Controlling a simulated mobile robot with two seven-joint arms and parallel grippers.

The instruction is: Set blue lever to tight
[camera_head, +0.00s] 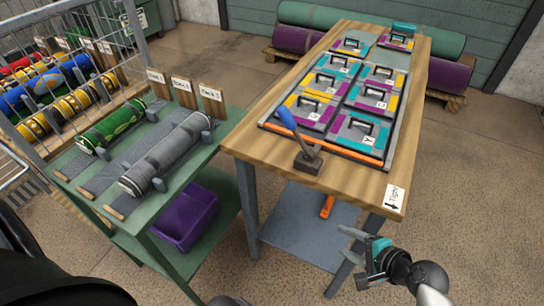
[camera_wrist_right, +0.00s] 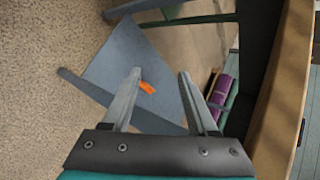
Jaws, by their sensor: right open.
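The blue lever (camera_head: 287,117) has a blue grip on a grey shaft and stands on a dark base (camera_head: 308,160) near the front left corner of the wooden table (camera_head: 270,150). It leans toward the left and back. A white "Tight" label (camera_head: 393,198) with an arrow toward the table's front edge is at the front right corner. My right gripper (camera_head: 343,242) is open and empty, in front of the table and below its top, apart from the lever. In the right wrist view its fingers (camera_wrist_right: 160,75) are spread above the lower shelf. My left gripper is not seen.
A board of purple, teal and yellow panels with handles (camera_head: 355,90) covers much of the tabletop. A green bench (camera_head: 215,165) with rolled rugs (camera_head: 165,155) stands left, with a purple bin (camera_head: 185,218) beneath. An orange object (camera_head: 327,206) shows below the table. Floor at right is clear.

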